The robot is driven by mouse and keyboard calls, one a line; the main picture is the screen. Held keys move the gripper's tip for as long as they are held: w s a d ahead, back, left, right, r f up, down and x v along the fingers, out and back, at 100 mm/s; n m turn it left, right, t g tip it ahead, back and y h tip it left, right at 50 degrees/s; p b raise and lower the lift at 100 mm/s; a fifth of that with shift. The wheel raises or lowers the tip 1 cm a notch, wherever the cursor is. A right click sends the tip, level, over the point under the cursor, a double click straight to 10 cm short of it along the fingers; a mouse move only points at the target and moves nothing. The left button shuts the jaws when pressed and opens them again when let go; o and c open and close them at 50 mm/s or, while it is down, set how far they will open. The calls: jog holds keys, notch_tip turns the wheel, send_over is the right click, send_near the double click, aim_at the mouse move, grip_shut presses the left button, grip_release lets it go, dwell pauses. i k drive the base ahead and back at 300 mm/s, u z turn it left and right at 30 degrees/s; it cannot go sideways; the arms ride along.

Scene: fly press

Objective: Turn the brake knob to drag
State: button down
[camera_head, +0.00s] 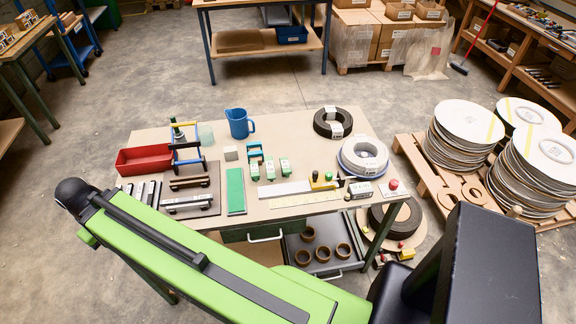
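I cannot clearly make out a fly press or a brake knob labelled as such. A small blue frame with a yellow top bar (185,144) stands at the left back of the workbench (292,134). A small red knob-like piece (393,184) sits on a pale plate at the bench's right front corner. The setting of any knob is too small to tell. My green arm crosses the foreground, below and left of the bench. My gripper is not in view.
The bench holds a red bin (144,160), a blue jug (239,123), a green strip (236,191), metal bars (187,204) and coils (363,157). Pallets with stacked discs (536,160) stand to the right. Bare floor (150,75) lies behind and left.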

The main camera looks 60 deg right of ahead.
aim_at(394, 184)
jog(key=z, duration=1.65)
jog(key=k, duration=0.55)
jog(key=z, duration=0.55)
jog(key=i, duration=0.5)
jog(key=z, duration=0.05)
jog(key=k, duration=0.5)
jog(key=z, duration=0.3)
jog(key=i, duration=0.25)
jog(key=u, duration=0.05)
